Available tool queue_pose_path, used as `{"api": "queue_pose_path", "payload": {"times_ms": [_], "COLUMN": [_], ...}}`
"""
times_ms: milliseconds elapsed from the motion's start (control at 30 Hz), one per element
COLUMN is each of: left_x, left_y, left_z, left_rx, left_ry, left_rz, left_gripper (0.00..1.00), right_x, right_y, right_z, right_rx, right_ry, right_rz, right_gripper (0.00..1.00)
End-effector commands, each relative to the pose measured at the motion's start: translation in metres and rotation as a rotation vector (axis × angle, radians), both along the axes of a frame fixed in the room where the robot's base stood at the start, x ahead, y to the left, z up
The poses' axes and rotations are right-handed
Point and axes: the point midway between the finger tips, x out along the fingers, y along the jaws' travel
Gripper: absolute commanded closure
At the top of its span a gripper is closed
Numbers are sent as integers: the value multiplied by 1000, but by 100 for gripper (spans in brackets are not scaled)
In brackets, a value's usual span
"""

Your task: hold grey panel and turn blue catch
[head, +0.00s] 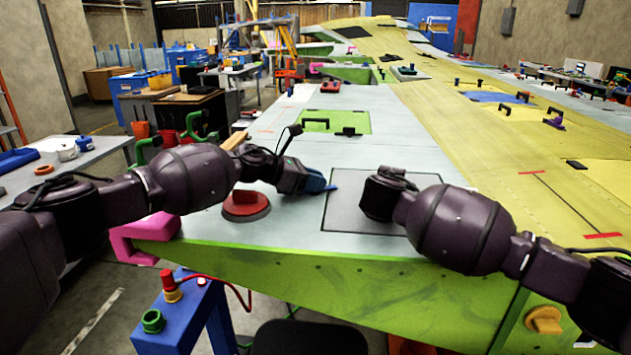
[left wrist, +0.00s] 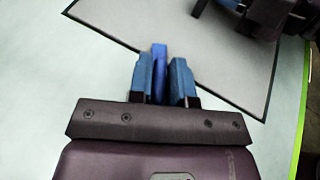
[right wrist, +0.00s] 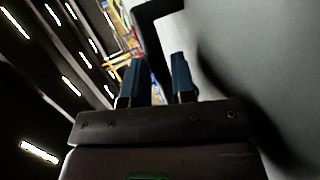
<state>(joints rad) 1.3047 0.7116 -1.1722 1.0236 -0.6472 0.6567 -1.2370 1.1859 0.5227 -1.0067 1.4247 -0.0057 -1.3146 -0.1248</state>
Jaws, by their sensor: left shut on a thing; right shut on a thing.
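The grey panel (head: 346,220), outlined in black, lies flush in the pale wing skin near the front edge. It also fills the upper part of the left wrist view (left wrist: 200,45). The blue catch (left wrist: 158,55) sits at the panel's border, between the fingers of my left gripper (left wrist: 161,78), which is shut on it. In the head view, my left gripper (head: 316,184) covers much of the catch. My right gripper (right wrist: 155,80) is shut on a black handle (right wrist: 148,28) over the grey panel. In the head view, my right wrist hides the handle.
A red round button (head: 246,205) stands on the wing left of the panel. A pink clamp (head: 146,236) grips the front left corner. A green panel (head: 336,121) with a black handle lies farther back. A blue stand (head: 185,315) is below the front edge.

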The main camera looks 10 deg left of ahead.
Motion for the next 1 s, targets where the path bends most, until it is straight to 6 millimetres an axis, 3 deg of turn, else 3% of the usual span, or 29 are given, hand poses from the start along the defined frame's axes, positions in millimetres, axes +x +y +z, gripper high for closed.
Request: {"api": "queue_pose_path", "payload": {"times_ms": [867, 900, 1000], "left_x": [-2, -2, -2], "left_y": [-4, -4, -3], "left_z": [-3, -4, -3], "left_rx": [-1, -1, -1], "left_ry": [7, 8, 7], "left_rz": [124, 123, 124], "left_gripper": [100, 76, 61], "right_x": [0, 0, 0], "right_y": [0, 0, 0], "right_z": [-4, -4, -4], "right_rx": [6, 6, 6], "right_ry": [6, 6, 6], "right_rz": [0, 0, 0], "right_gripper": [100, 100, 100]}}
